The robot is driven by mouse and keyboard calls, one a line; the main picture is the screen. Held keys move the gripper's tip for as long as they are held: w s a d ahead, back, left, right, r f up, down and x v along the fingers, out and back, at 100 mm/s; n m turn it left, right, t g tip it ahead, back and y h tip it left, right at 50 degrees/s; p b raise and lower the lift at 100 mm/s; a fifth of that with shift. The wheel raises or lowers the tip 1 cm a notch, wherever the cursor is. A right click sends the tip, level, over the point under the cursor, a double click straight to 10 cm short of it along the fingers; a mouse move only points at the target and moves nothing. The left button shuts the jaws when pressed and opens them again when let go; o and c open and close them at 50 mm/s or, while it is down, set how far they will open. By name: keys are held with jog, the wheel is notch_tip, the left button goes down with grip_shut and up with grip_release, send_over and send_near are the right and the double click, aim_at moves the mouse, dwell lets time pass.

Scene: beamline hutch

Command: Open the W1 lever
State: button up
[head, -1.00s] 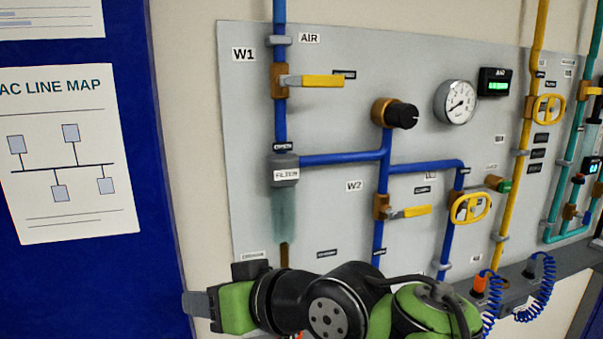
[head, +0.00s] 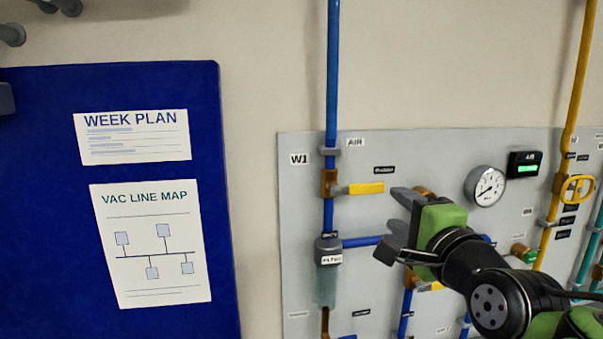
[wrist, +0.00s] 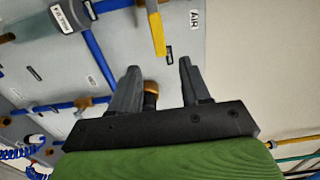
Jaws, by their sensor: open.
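The W1 lever (head: 364,188) has a yellow handle and sits on a brass valve body (head: 330,183) on the blue air pipe, beside the W1 label (head: 299,160). The handle points right, across the upright pipe. In the wrist view the yellow handle (wrist: 156,34) shows just beyond the fingertips, between their lines. My gripper (head: 396,218) is open and empty, to the right of and below the lever handle in the head view. In the wrist view its two fingers (wrist: 159,75) are spread apart, and neither appears to touch the lever.
A dark regulator knob (wrist: 151,90) shows behind the fingers in the wrist view. A filter (head: 329,258) hangs below the valve. A pressure gauge (head: 485,186) and a green display (head: 525,164) are to the right.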

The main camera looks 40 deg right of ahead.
aim_at(372, 189)
jog(key=p+x, duration=0.2)
jog(key=x, duration=1.1)
jog(key=shift+w+d, duration=0.1)
jog(key=shift+w, duration=0.25)
jog(key=shift+c, duration=0.3)
grip_shut()
